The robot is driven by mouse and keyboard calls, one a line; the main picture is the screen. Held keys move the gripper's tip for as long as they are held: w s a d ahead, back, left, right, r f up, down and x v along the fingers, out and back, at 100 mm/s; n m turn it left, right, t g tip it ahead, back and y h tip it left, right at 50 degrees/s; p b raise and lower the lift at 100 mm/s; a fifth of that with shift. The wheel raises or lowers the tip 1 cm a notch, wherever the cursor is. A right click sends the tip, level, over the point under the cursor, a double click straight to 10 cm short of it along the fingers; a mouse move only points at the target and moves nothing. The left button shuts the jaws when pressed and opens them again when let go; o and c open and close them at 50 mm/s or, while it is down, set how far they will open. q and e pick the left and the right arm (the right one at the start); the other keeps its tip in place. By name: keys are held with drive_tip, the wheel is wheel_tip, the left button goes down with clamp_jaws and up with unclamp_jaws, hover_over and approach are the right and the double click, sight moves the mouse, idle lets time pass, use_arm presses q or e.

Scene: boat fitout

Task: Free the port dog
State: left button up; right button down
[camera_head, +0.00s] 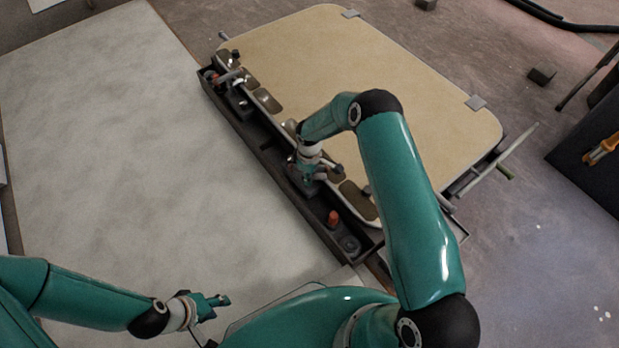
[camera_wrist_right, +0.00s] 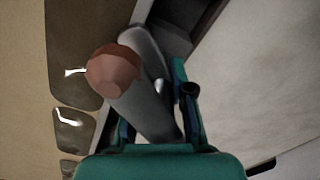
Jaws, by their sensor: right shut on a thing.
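The cream hatch panel (camera_head: 360,75) lies flat, with a dark trough (camera_head: 255,135) along its left edge. A grey lever (camera_wrist_right: 148,105) with a reddish-brown knob (camera_wrist_right: 112,70) shows in the right wrist view, between my right gripper's fingers. My right gripper (camera_head: 312,180) is at the trough's middle in the head view, shut on this lever; the fingers hide most of it there. Other fittings with reddish knobs stand at the trough's upper end (camera_head: 216,77) and lower end (camera_head: 333,217). My left gripper (camera_head: 218,300) is away from the hatch, low over the pale surface; its jaw gap is unclear.
A wide pale panel (camera_head: 100,120) fills the left side and is clear. Dark recesses (camera_head: 266,100) line the hatch's left edge. A dark box with an orange-handled tool (camera_head: 601,151) stands far right.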

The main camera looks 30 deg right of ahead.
drive_tip(key=m+b, duration=0.1)
drive_tip(key=m, duration=0.1)
drive_tip(key=m+b, duration=0.1)
drive_tip(key=m, duration=0.2)
drive_tip(key=shift+s+a+f+m, duration=0.1)
drive_tip(key=shift+f+m, duration=0.05)
drive_tip(key=shift+m, duration=0.15)
drive_tip(key=m+b, duration=0.2)
drive_tip(key=m, duration=0.2)
drive_tip(key=shift+m, duration=0.3)
drive_tip(key=shift+a, duration=0.1)
drive_tip(key=c, duration=1)
unclamp_jaws()
drive_tip(key=shift+c, duration=0.2)
drive_tip(key=shift+r, duration=0.2)
drive_tip(key=shift+r, duration=3.85)
